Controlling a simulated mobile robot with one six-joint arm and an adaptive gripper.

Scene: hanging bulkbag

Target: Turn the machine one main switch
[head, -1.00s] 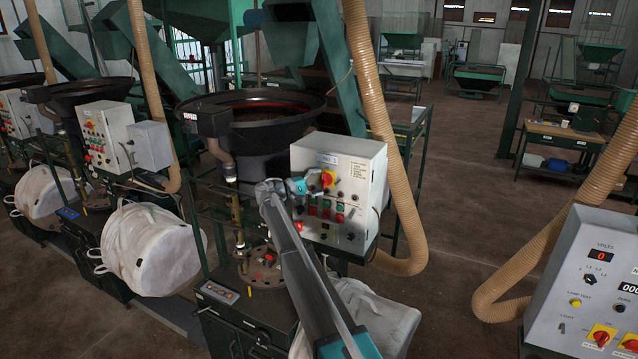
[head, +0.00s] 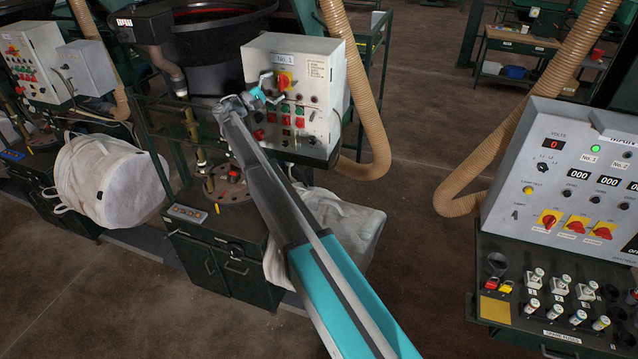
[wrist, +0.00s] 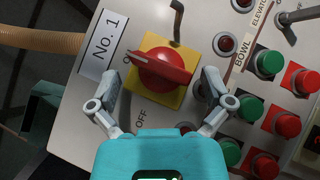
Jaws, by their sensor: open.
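The machine one main switch (head: 285,80) is a red rotary knob on a yellow plate, on the front of the grey "No. 1" control box (head: 325,80). In the wrist view the red knob (wrist: 163,68) fills the centre, its raised bar running from upper left to lower right. An "OFF" label lies below the plate; another label at its left is partly covered. My gripper (wrist: 160,82) is open, with one finger on each side of the knob; I cannot tell whether either finger touches it. In the head view my gripper (head: 264,88) is just left of the switch.
Red and green push buttons (wrist: 268,62) sit close right of the switch, with a bent metal lever (wrist: 177,20) above it. A beige hose (head: 370,110) hangs right of the box. A separate console (head: 560,170) stands at the right, with open floor between.

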